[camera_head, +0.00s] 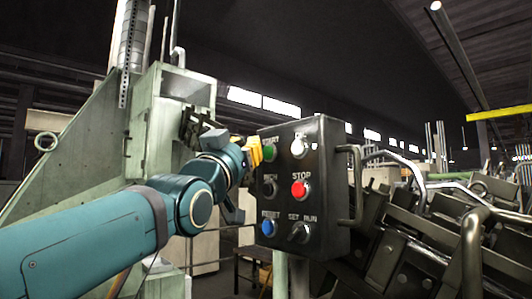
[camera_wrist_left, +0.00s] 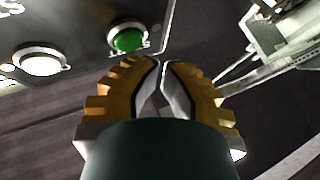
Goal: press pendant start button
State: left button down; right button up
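The pendant (camera_head: 334,205) is a dark box on a post, with two columns of controls. The green start button (camera_head: 270,152) is at its upper left, below a START label, and also shows in the left wrist view (camera_wrist_left: 128,40). My left gripper (camera_head: 257,152) is at the pendant's upper left edge, its yellow fingers close beside the green button. In the left wrist view the fingertips (camera_wrist_left: 160,62) are together and empty, just right of the green button and apart from it in the picture. Contact cannot be told in the head view. My right gripper is not in view.
The red STOP button (camera_head: 299,189), blue RESET button (camera_head: 268,227) and a white button (camera_head: 298,149) share the panel. A handle (camera_head: 356,185) is on its right side. Dark machinery with metal pipes (camera_head: 470,240) stands right; a pale green machine (camera_head: 135,135) stands behind my left arm.

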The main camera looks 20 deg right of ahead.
pick_arm(q)
jog(key=shift+d, duration=0.15)
dwell(0.8)
jog(key=shift+w+d, duration=0.15)
jog(key=shift+d, duration=0.15)
